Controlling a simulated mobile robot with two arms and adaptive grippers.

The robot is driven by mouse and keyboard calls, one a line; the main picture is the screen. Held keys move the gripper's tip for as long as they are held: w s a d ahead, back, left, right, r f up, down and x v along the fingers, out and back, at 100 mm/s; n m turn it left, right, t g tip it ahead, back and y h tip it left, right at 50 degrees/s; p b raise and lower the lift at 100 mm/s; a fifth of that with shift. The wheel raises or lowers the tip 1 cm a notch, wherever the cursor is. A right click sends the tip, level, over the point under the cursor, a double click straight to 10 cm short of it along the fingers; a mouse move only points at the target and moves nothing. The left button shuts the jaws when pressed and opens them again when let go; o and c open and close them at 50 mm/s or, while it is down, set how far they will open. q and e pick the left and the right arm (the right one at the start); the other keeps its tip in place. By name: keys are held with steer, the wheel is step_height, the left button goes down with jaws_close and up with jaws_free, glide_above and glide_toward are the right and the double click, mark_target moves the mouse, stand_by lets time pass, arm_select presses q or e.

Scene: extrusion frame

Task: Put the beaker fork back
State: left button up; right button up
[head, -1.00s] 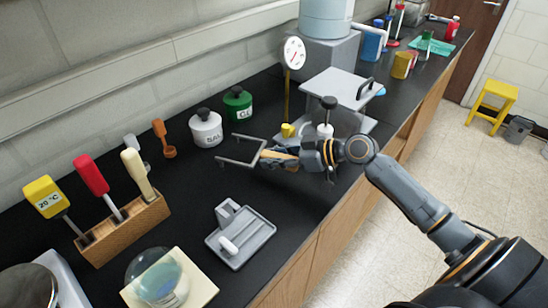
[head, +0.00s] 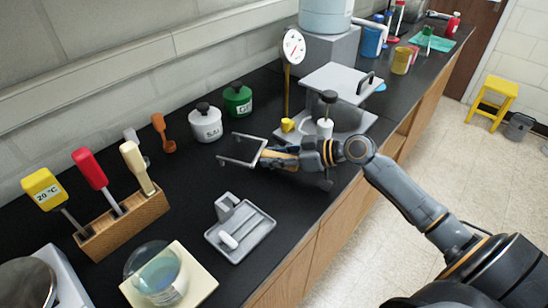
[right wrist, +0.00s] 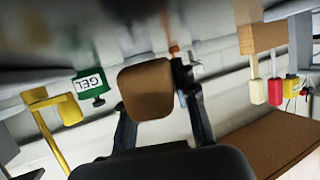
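The beaker fork has a grey U-shaped metal end (head: 240,150) and a tan wooden handle (head: 282,158). My right gripper (head: 290,158) is shut on the handle and holds the fork over the black bench, prongs pointing left. In the right wrist view the brown handle (right wrist: 146,90) sits between the two dark fingers. The head view does not clearly show how high the fork is above the bench. My left gripper is not in view.
A grey tray (head: 262,244) with an upright block lies in front. White (head: 206,125) and green (head: 238,101) jars stand behind the fork. A gauge post (head: 287,90) and grey stand are right.

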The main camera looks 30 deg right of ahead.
steer(key=o, duration=0.4)
steer(key=shift+s+a+f, duration=0.1)
steer(key=shift+f, duration=0.35)
steer(key=shift+c, duration=0.2)
steer(key=shift+f, duration=0.1)
steer(key=shift+r+p, duration=0.2)
steer(key=shift+p, duration=0.1)
steer(key=shift+r+p, duration=0.35)
steer(key=shift+p, duration=0.1)
steer(key=b+v, duration=0.3)
steer(key=v, duration=0.8)
steer(key=shift+r, duration=0.25)
steer(key=shift+s+d+r, duration=0.25)
steer(key=shift+d+r, duration=0.05)
steer(key=shift+d, duration=0.15)
